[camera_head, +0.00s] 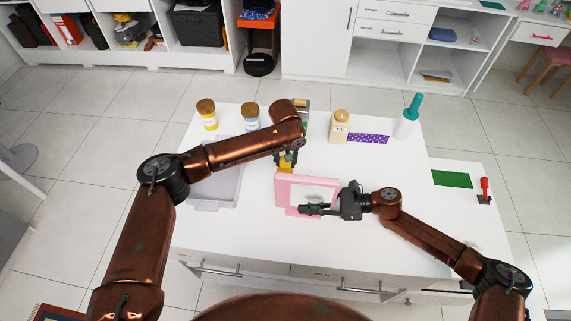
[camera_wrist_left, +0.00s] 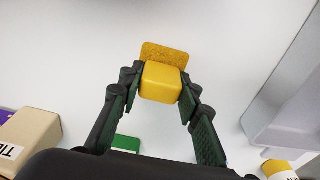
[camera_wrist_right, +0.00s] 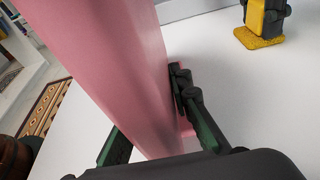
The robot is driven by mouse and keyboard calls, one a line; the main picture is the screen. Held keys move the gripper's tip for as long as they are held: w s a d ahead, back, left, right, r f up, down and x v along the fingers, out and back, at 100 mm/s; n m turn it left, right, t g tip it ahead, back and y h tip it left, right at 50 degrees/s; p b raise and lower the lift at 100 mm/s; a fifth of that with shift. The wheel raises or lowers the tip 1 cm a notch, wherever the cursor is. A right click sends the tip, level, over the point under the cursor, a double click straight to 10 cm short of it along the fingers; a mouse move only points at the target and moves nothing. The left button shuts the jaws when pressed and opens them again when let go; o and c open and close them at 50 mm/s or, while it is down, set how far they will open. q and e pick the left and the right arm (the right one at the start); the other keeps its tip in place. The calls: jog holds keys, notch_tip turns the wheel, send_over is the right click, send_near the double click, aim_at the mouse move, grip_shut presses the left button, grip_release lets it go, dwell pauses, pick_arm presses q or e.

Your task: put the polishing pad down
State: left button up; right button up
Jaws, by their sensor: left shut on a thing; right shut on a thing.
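The yellow polishing pad (camera_head: 286,168) has a block-shaped handle and a rough, flat sole. My left gripper (camera_head: 287,157) is shut on its handle, over the white table just behind the pink frame. In the left wrist view the pad (camera_wrist_left: 163,80) sits between the two fingers (camera_wrist_left: 160,90). The right wrist view shows the pad (camera_wrist_right: 260,38) with its sole down; I cannot tell if it touches the table. My right gripper (camera_head: 308,209) is shut on the lower part of the pink frame (camera_head: 293,185), which stands upright. The frame (camera_wrist_right: 110,60) fills much of the right wrist view.
A grey tray (camera_head: 228,187) lies to the left on the white table (camera_head: 405,235). Jars (camera_head: 207,118), a tan bottle (camera_head: 340,128), a purple dotted strip (camera_head: 368,138) and a teal-handled tool (camera_head: 407,124) are at the back. A green mat (camera_head: 452,179) is at right.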

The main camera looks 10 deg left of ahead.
pick_arm(q)
jog(key=shift+c, duration=0.7)
jog(key=shift+r, duration=0.1)
notch_tip(320, 180, up, 10)
jog(key=shift+f, duration=0.1)
dwell(0.3)
jog(key=s+d+f, duration=0.2)
jog(key=f, duration=0.1)
jog(key=s+d+f, duration=0.1)
jog(key=f, duration=0.1)
jog(key=shift+f, duration=2.35)
jog(key=shift+f, duration=0.2)
